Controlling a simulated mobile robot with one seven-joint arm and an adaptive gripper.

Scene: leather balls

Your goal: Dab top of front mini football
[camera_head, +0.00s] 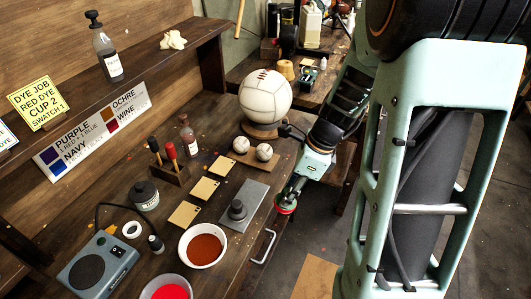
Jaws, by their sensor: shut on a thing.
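Two white mini footballs (241,145) (264,152) sit side by side on a small stand near the right edge of the wooden workbench. The right one is slightly nearer. My gripper (291,193) is shut on a round dauber (286,205) with a red rim or pad. The dauber hangs at the bench's right edge, nearer to the camera than the mini footballs and apart from them. My fingers hide part of its handle, and its underside cannot be seen clearly.
A big white football (265,97) stands behind the mini footballs. Bowls of brown-red dye (202,245) and bright red dye (165,290) stand in front.

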